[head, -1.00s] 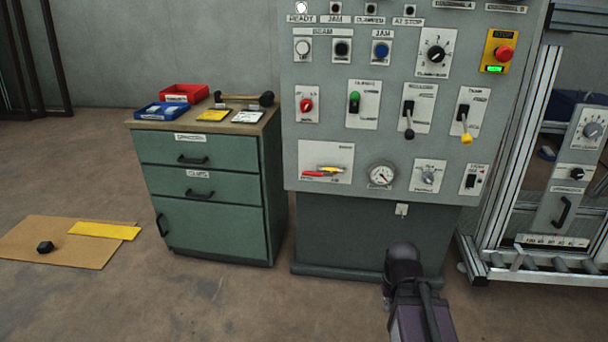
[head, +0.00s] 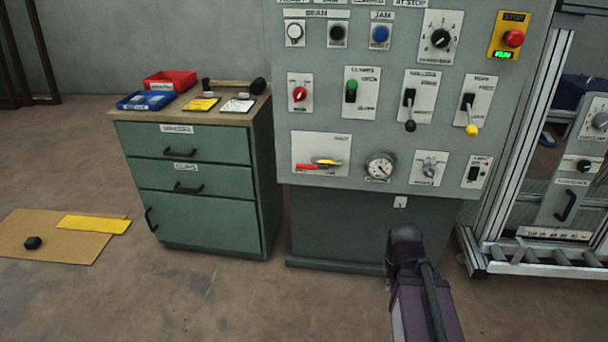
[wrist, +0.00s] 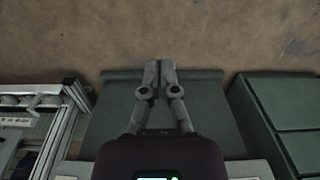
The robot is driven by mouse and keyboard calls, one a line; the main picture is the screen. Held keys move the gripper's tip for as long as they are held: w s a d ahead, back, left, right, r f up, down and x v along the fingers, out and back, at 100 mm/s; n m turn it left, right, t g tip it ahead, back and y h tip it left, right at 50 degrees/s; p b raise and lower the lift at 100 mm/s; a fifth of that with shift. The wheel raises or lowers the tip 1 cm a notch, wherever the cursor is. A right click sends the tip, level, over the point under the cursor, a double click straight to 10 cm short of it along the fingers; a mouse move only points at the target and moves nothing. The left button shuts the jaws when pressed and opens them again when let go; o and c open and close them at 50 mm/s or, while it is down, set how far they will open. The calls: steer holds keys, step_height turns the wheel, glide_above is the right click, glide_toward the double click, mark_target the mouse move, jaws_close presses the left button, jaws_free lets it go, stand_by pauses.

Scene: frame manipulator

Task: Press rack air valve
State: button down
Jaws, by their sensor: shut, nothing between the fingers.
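The grey control panel (head: 330,80) stands ahead in the head view. Its lower left carries a white plate (head: 312,143) with a red lever handle (head: 308,167) and a yellow lever handle (head: 328,162), which look like valve levers. The small labels are too blurred to read, so I cannot tell for sure which control is the rack air valve. A round gauge (head: 379,167) sits right of that plate. In the wrist view my gripper (wrist: 159,68) is shut and empty, its fingertips together over the grey base and floor. The fingers do not show clearly in the head view.
A green drawer cabinet (head: 190,195) with small trays on top stands left of the panel. An aluminium frame with rollers (head: 540,253) is at the right. Cardboard (head: 50,247) lies on the floor at left. The floor before the cabinet is clear.

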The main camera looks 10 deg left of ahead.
mark_target(311, 167)
steer(key=w+a+f+n+t+h+b, duration=0.1)
steer(key=w+a+n+t+h+b, duration=0.2)
steer(key=w+n, duration=0.55)
steer(key=w+a+n+t+h+b, duration=0.2)
steer(key=w+a+n+t+b, duration=0.25)
steer(key=w, duration=0.75)
steer(key=w+a+r+n+t+y+b, duration=0.2)
steer(key=w+a+n+t, duration=0.2)
steer(key=a+n, duration=0.6)
steer(key=w+a+r+n+t+y+b, duration=0.2)
steer(key=w+a+n+t, duration=0.3)
steer(key=w+a+n, duration=0.3)
steer(key=a+n+b, duration=0.1)
steer(key=a+n, duration=0.1)
steer(key=n, duration=0.2)
steer(key=shift+a+r+n, duration=0.15)
steer(key=shift+r+n, duration=0.1)
steer(key=shift+n, duration=0.05)
steer(key=w, duration=1)
steer(key=shift+d+f+b, duration=0.25)
steer(key=shift+f+b, duration=0.1)
steer(key=shift+s+r+p, duration=0.2)
steer(key=shift+r+p, duration=0.6)
steer(key=shift+s+r+p, duration=0.2)
steer(key=shift+r+p, duration=0.55)
